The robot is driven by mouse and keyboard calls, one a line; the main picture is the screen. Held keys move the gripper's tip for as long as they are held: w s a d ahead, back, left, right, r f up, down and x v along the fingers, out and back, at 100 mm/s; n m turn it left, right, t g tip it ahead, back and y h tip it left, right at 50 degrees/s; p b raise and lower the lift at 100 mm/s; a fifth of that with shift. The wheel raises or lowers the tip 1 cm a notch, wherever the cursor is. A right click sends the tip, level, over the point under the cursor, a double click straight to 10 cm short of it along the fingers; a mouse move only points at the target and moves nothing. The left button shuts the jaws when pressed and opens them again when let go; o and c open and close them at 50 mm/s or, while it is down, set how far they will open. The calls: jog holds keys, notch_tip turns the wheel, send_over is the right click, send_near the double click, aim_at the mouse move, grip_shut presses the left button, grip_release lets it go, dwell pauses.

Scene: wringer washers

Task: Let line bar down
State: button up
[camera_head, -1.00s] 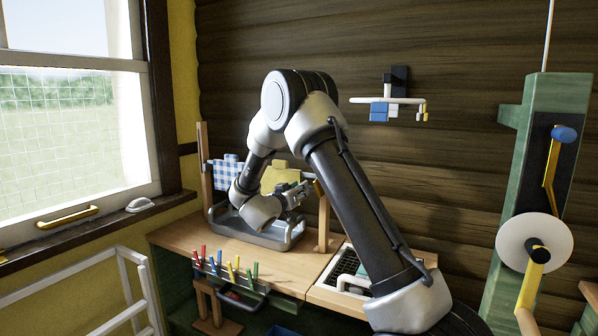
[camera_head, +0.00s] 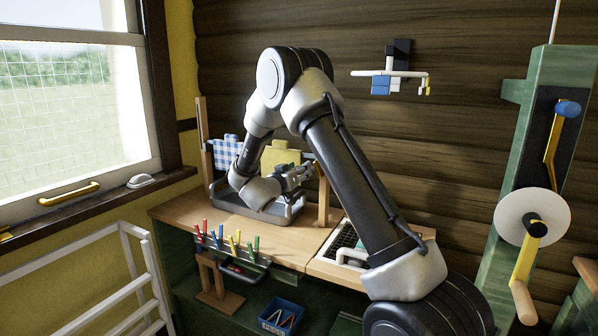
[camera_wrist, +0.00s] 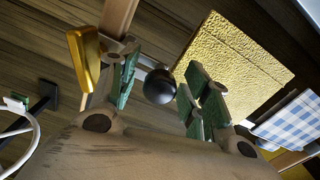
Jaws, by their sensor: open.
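The line bar is mostly hidden in the head view. It runs between two wooden posts, the left one (camera_head: 204,140) and the right one (camera_head: 323,200), above a grey tray (camera_head: 290,213). A blue-checked cloth (camera_head: 226,152) and a yellow cloth (camera_head: 279,155) hang there. My gripper (camera_head: 300,174) is by the right post. In the wrist view my open gripper (camera_wrist: 165,88) has green fingers on either side of a round black knob (camera_wrist: 160,86). Contact with the knob cannot be told. A gold lever-like piece (camera_wrist: 84,57) is left of the fingers.
Coloured pegs (camera_head: 228,240) stand along the bench front. A blue box (camera_head: 282,316) sits below. A green post with a white disc (camera_head: 532,216) and yellow cranks stands right. A wall bracket (camera_head: 390,74) is behind my arm, and a white rack (camera_head: 100,285) is front left.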

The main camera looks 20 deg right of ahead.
jog(key=v, duration=1.1)
jog(key=shift+s+a, duration=0.2)
jog(key=w+a+f+n+y, duration=0.2)
jog(key=a+f+n+y, duration=0.2)
jog(key=a+f+y, duration=0.8)
jog(key=s+a+r+n+g+y, duration=0.2)
jog(key=s+a+n+g+y, duration=0.15)
jog(key=s, duration=0.35)
jog(key=s+d+r+g, duration=0.1)
jog(key=s+d+r, duration=0.5)
jog(key=s, duration=0.5)
jog(key=s+d+r+g+h, duration=0.1)
jog(key=s+d+r, duration=0.5)
jog(key=s, duration=0.5)
jog(key=s+d+r+g, duration=0.1)
jog(key=s+d+r, duration=0.5)
jog(key=s, duration=0.6)
jog(key=shift+d+n, duration=0.35)
jog(key=shift+d, duration=0.2)
